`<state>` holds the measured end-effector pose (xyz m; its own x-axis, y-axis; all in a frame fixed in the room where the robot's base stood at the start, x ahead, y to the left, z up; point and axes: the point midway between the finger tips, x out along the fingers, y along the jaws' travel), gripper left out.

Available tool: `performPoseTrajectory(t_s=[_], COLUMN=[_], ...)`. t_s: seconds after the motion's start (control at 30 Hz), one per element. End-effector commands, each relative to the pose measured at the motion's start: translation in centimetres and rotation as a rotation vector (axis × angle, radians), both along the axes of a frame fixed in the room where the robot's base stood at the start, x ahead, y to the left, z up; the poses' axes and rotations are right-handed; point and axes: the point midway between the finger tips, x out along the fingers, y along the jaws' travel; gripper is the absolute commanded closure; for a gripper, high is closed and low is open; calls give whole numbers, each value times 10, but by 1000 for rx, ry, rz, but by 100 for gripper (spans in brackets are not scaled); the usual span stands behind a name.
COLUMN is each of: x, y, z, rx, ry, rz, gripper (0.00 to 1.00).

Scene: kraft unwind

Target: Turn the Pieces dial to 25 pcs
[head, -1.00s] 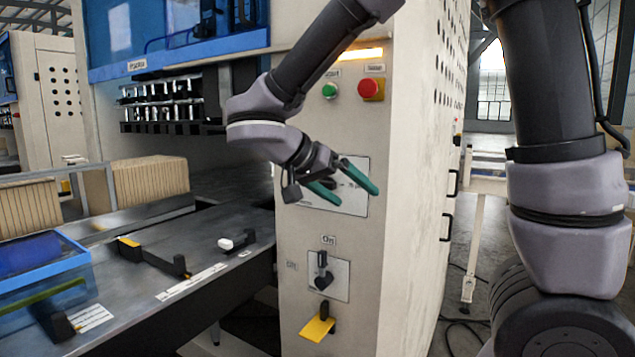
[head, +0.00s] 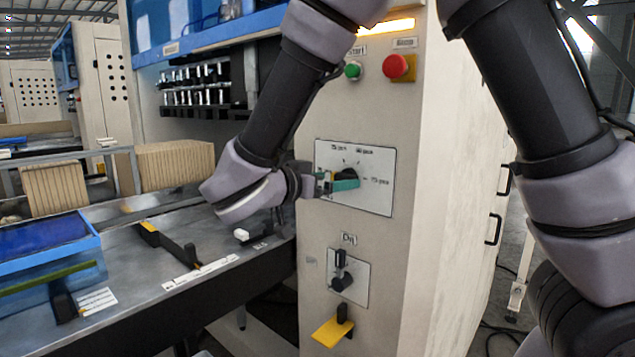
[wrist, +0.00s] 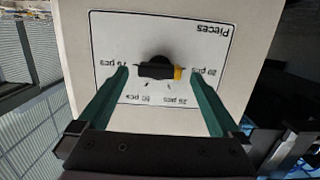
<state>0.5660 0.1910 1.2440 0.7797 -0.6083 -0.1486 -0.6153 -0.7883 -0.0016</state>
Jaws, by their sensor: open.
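The Pieces dial (wrist: 157,70) is a black knob with a yellow tip, on a white label plate (wrist: 120,30) that appears upside down in the wrist view. The yellow tip points right there, toward a label that seems to read 20 pcs. The 25 pcs label (wrist: 175,103) seems to lie below and right of the knob. My gripper (wrist: 160,76) is open, with one green finger on each side of the knob. Gaps show between fingers and knob. In the head view my gripper (head: 336,184) is at the plate (head: 378,200), partly hiding the dial (head: 350,172).
Above are a green Start button (head: 353,70) and a red stop button (head: 396,66). A worktable (head: 125,265) stands left of the cabinet.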

Motion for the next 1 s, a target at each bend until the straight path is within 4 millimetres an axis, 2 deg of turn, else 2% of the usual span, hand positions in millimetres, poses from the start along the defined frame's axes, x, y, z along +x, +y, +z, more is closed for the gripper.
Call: performPoseTrajectory(t_s=[0.23,0.6,0.67,0.8,0.83,1.0], x=[23,27,27,27,27,27], y=[-18,-22,-22,-21,-21,-22], z=[-4,-5,-5,-5,-5,-5], rx=[-1,0,0,-1,-1,64], ry=[1,1,1,2,2,-49], rz=[-1,0,0,0,0,0], gripper=[0,0,19,73,81,80])
